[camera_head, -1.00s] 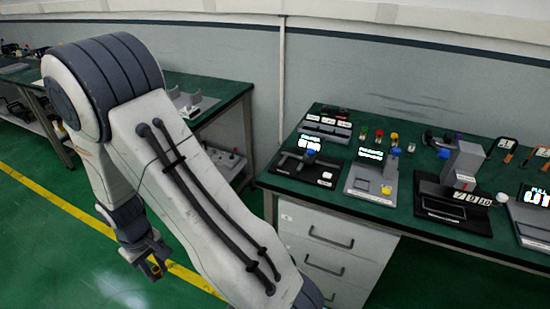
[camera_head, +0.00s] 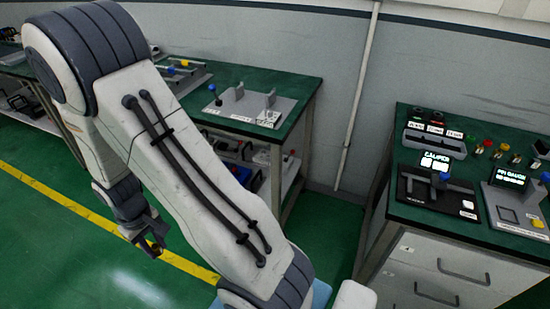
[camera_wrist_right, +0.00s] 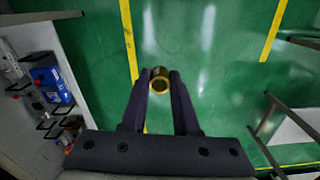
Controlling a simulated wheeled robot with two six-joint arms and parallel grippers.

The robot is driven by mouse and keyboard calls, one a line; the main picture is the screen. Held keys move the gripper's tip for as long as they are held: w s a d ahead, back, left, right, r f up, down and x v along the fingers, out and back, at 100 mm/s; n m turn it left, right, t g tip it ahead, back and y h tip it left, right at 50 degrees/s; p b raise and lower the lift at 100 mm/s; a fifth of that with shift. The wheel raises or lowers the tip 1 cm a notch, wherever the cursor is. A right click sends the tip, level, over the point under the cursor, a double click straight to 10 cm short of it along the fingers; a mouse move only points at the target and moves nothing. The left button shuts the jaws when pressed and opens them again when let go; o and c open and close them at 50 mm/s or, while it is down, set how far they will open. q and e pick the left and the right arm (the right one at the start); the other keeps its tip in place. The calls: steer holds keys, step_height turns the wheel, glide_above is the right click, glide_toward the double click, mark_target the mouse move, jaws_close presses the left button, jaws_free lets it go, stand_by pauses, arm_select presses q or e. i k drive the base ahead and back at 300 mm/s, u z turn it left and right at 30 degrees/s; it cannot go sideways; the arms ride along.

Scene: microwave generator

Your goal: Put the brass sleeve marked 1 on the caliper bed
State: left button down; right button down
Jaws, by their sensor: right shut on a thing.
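My right gripper (camera_head: 152,248) hangs over the green floor at the left of the head view. In the right wrist view, its two dark fingers (camera_wrist_right: 160,88) are shut on a brass sleeve (camera_wrist_right: 160,84), a short ring-shaped piece seen end-on between the fingertips. No number can be read on it. In the head view the sleeve is too small to make out. The caliper (camera_head: 434,196), a dark base with a grey bar, blue knob and lit display, sits on the right bench, well away from the gripper. My left gripper is not in view.
The right bench (camera_head: 402,212) also holds a gauge unit (camera_head: 512,205), a labelled tray (camera_head: 432,142) and several small coloured pieces. Another green-topped bench (camera_head: 285,85) with fixtures stands behind my arm. Open floor lies at the left and between the benches.

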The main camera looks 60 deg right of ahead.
mark_target(421, 190)
steer(key=i, duration=1.55)
steer(key=z, duration=3.9)
steer(key=i, duration=1)
steer(key=z, duration=0.05)
